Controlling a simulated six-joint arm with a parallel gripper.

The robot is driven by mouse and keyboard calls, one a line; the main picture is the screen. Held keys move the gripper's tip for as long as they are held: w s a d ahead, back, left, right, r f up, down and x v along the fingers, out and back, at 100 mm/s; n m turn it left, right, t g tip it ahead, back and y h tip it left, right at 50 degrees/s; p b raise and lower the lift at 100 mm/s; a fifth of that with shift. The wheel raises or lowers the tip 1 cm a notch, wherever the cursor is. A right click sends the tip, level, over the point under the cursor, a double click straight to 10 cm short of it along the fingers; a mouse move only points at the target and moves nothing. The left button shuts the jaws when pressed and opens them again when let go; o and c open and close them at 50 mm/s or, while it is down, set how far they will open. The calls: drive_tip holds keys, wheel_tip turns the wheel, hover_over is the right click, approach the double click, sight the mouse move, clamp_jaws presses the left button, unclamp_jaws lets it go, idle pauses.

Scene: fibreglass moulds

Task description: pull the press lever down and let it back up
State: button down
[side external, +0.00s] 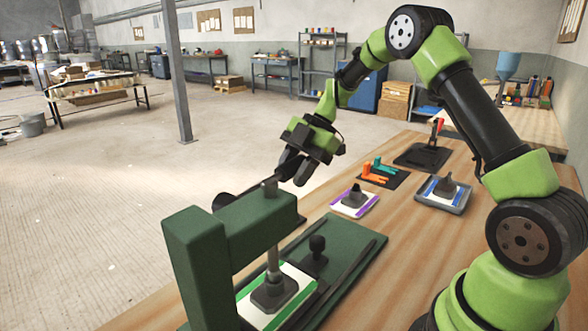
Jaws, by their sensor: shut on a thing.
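The green press (196,245) stands at the front left of the bench. Its grey ram (272,262) comes down onto a dark block on a white plate with green edges (296,305). My gripper (287,172) is above and just behind the press head, its dark fingers pointing down. It is shut on the press lever, which the fingers and press head largely hide. A dark rounded part (224,201) shows behind the press, left of my gripper; I cannot tell whether it belongs to the lever.
A black knob (317,251) stands on the press's green base. To the right are a purple-edged plate (355,202), orange and teal clamps (378,172), a blue-edged tray (442,195), and a black stand with a red-topped part (430,150). Bare wood lies between them.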

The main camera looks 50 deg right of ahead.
drive_tip(key=shift+s+f, duration=0.2)
drive_tip(key=shift+f, duration=0.1)
drive_tip(key=c, duration=0.8)
unclamp_jaws()
drive_tip(key=shift+r, duration=0.1)
drive_tip(key=v, duration=1)
drive_tip(key=shift+w+r, duration=0.1)
drive_tip(key=shift+w, duration=0.05)
